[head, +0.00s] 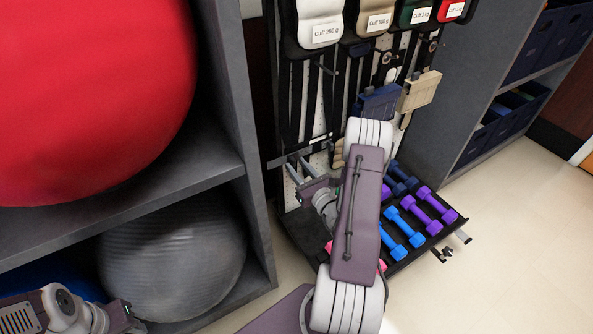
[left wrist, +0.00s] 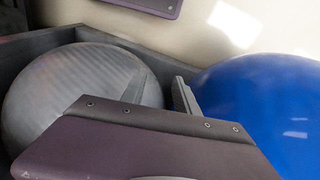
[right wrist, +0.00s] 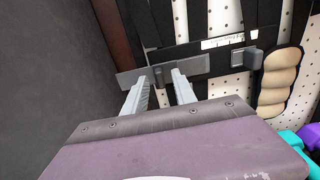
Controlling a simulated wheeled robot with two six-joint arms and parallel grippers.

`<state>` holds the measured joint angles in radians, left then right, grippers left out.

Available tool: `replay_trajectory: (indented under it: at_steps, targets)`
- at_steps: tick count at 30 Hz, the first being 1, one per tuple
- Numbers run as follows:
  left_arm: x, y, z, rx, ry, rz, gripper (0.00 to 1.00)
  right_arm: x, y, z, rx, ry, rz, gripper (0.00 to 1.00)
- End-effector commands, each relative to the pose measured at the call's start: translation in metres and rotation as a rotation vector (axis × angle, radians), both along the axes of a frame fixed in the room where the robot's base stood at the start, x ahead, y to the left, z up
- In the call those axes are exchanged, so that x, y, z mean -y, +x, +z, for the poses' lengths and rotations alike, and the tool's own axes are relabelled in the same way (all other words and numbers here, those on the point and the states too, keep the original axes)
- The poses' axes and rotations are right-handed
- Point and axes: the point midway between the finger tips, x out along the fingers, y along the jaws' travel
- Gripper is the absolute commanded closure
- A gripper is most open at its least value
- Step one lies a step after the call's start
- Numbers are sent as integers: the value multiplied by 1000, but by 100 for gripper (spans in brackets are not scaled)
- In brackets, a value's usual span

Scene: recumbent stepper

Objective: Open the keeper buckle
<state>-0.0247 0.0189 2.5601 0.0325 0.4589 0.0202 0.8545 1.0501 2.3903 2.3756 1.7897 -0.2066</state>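A flat grey bar (right wrist: 190,66) lies across the black straps low on the pegboard rack. A small dark block on it, seemingly the keeper buckle (right wrist: 158,75), shows between my right fingertips in the right wrist view. My right gripper (right wrist: 161,75) is open and points at the bar; I cannot tell whether it touches. In the head view the right gripper (head: 297,166) is left of my arm, in front of the rack's lower left. My left gripper (left wrist: 157,80) is open and empty, facing the grey ball (left wrist: 75,95) on the lower shelf.
Labelled cuffs (head: 320,22) hang above on the rack. A tray of dumbbells (head: 425,215) juts out below right. A grey shelf unit (head: 225,85) with a red ball (head: 90,90) stands close at left. Floor (head: 510,240) is clear at right.

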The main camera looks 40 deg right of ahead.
Motion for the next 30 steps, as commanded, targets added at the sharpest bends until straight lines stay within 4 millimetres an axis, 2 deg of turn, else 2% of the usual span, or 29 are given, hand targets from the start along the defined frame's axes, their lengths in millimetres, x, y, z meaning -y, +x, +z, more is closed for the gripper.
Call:
replay_trajectory:
  at_steps: [3,9,10,13,14,23,30]
  targets:
    - [0,0,-3,0,0,0,64,0,7,0,1,1,0,67]
    - [0,0,-3,0,0,0,64,1,7,1,0,2,-1,67]
    - [0,0,-3,0,0,0,64,1,7,1,0,2,-1,70]
    - [0,0,-3,0,0,0,64,1,7,1,0,2,0,98]
    - [0,0,-3,0,0,0,64,1,7,1,0,2,0,100]
    - [0,0,-1,0,0,0,64,2,6,1,-1,1,14,100]
    - [0,0,7,0,0,0,64,8,2,3,0,-1,120,100]
